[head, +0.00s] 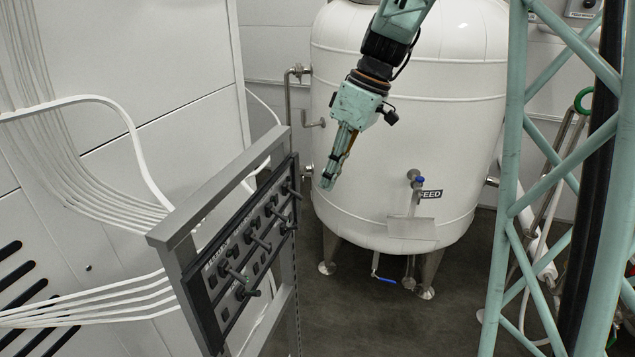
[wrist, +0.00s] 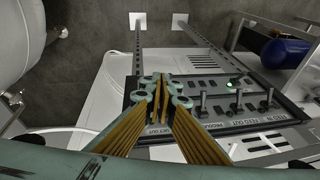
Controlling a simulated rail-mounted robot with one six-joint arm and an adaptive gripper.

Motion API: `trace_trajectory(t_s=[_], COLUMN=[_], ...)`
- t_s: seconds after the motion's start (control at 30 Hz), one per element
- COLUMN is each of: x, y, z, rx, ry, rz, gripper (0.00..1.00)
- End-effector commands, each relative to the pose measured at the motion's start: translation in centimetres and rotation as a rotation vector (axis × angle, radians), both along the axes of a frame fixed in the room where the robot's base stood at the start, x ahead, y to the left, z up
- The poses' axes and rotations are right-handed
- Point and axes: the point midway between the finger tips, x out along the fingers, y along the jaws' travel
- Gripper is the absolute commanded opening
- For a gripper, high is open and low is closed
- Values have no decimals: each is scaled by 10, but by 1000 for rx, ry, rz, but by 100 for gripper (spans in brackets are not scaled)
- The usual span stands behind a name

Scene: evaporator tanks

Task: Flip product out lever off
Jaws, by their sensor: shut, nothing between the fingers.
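The black lever panel (head: 232,262) is mounted on a grey frame at left centre in the head view, with several levers. The wrist view shows the panel (wrist: 221,82) upright metal levers: one (wrist: 203,104) nearest my fingers, a middle one (wrist: 238,103) and a right one (wrist: 267,99). Labels below them include words like PRODUCT, FEED OUT and FEED IN; a label ending in OUT is partly covered by my fingers. I cannot tell which lever is product out. My gripper (head: 328,182) is shut and empty, above and right of the panel; its tips (wrist: 166,88) overlap the panel's left part.
A green light (wrist: 230,84) glows on the panel. A white tank (head: 405,150) with a FEED sign (head: 430,194) stands behind my arm. White cables (head: 110,205) run left of the panel. A green lattice structure (head: 515,150) is at right. Open floor (head: 350,325) lies between.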

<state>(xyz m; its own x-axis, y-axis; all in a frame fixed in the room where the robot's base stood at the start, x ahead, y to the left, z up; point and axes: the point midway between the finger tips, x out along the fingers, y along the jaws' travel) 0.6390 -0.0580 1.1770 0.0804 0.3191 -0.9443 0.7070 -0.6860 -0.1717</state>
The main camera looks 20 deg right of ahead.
Motion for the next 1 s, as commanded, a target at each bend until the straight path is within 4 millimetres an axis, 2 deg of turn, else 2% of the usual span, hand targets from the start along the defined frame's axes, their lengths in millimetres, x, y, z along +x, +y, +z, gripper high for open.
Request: trace_trajectory(t_s=[0.2,0.4,1.0], x=[-12,-18,-20], y=[-17,-25,-26], z=[6,10,11], rx=[0,0,0], ry=[0,1,1], rz=[4,7,8], gripper=[0,0,0])
